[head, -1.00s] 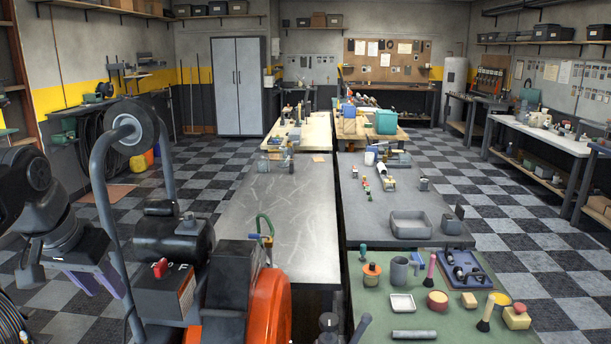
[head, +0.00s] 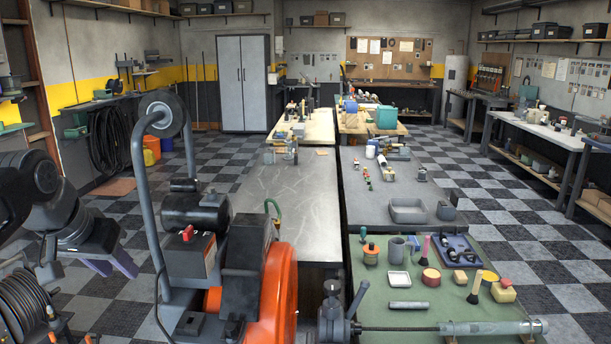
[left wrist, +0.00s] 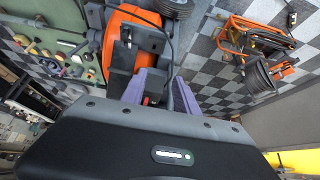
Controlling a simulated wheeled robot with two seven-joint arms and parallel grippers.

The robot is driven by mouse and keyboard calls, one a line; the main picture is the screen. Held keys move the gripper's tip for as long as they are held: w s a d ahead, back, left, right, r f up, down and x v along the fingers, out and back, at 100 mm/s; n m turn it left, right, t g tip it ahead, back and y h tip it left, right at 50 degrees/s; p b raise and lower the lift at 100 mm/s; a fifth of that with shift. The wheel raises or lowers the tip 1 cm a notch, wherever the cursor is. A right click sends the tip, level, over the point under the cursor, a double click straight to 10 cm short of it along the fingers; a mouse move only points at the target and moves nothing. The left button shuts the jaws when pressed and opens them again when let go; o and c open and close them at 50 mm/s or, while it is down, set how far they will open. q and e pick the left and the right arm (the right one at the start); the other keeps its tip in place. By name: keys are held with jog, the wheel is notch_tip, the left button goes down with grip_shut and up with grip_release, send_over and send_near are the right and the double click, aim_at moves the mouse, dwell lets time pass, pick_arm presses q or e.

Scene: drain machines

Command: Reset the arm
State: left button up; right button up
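My left arm comes in at the left edge of the head view. Its gripper (head: 108,264) has two purple fingers, apart and empty, pointing down to the left of an orange-and-black drain machine (head: 278,297). In the left wrist view the purple fingers (left wrist: 150,88) also stand apart, with the machine's orange drum (left wrist: 118,40) behind them. Nothing is held between them. My right gripper is not in view.
A dark cable reel (head: 25,305) is at the lower left. A green-topped table (head: 440,318) with several small objects and a grey table (head: 300,205) stand to the right. A rod with a clear tube (head: 490,327) crosses low in front. Checkered floor is open at left.

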pick_arm(q)
jog(key=w+d+f+t+h, duration=0.1)
jog(key=w+d+f+t, duration=0.1)
jog(key=w+d+f, duration=0.75)
jog(key=d+f+h, duration=0.1)
jog(key=d+f, duration=0.3)
jog(key=f, duration=0.6)
jog(key=d+f+h, duration=0.1)
jog(key=d+f, duration=0.2)
jog(key=f, duration=0.6)
jog(key=s+d+f+g, duration=0.1)
jog(key=s+d+f, duration=0.15)
jog(key=f, duration=0.25)
jog(key=s+d+f+n+g, duration=0.1)
jog(key=s+d+f, duration=0.1)
jog(key=s+f, duration=0.3)
jog(key=s+d+f, duration=0.2)
jog(key=f, duration=0.4)
jog(key=s+d+f+g, duration=0.2)
jog(key=s+f, duration=0.2)
jog(key=s, duration=0.3)
jog(key=s+d+f+g+h, duration=0.1)
jog(key=s+d+f, duration=0.1)
jog(key=s+f, duration=0.2)
jog(key=s+d+f+g, duration=0.2)
jog(key=s+f, duration=0.2)
jog(key=s, duration=0.6)
jog(key=shift+s+d+f+g, duration=0.2)
jog(key=shift+s+d+g, duration=0.1)
jog(key=shift+s+d, duration=0.1)
